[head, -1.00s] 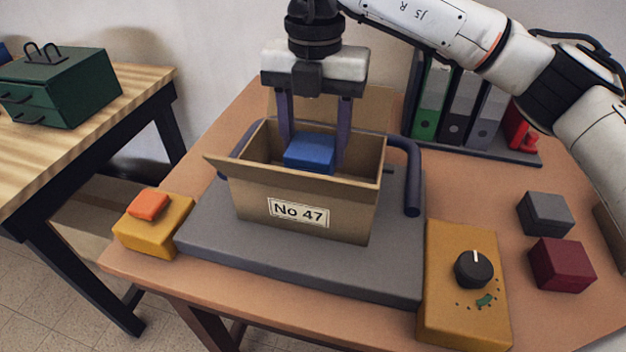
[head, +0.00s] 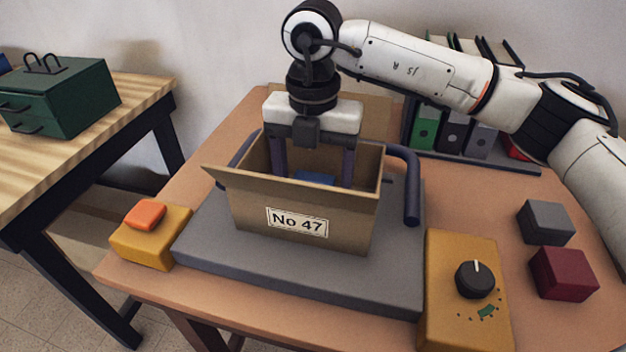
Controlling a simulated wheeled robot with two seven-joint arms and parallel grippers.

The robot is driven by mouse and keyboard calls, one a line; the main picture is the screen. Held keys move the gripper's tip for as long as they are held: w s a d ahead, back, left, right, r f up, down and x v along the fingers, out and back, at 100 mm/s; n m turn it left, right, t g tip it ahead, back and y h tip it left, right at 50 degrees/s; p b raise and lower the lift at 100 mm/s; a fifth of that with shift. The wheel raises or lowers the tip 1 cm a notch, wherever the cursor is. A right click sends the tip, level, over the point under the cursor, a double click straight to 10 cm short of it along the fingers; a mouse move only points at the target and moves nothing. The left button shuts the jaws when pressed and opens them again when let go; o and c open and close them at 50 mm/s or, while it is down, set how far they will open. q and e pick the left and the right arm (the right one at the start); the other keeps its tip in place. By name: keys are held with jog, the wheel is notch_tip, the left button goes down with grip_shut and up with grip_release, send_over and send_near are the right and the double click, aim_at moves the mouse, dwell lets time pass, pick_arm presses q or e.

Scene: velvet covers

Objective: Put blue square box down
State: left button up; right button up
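The blue square box (head: 316,179) sits low inside the open cardboard box (head: 320,213) marked "No 47". Only part of its top shows; the front wall hides the rest and whatever is under it. My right gripper (head: 314,174) reaches down into the cardboard box from above. Its fingers stand on either side of the blue box, spread wide, with a narrow gap showing beside it. The fingertips are hidden by the front wall. My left gripper is not in view.
The cardboard box stands on a grey platform (head: 285,275) with a dark rail at each side. A yellow button box (head: 150,248) is left, a yellow dial box (head: 455,322) right. Grey (head: 546,222) and maroon (head: 563,273) blocks lie further right. Binders (head: 452,133) stand behind.

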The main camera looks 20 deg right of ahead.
aim_at(313, 180)
notch_tip(313, 180, up, 12)
jog(key=p, duration=0.1)
jog(key=shift+r, duration=0.2)
dwell(0.4)
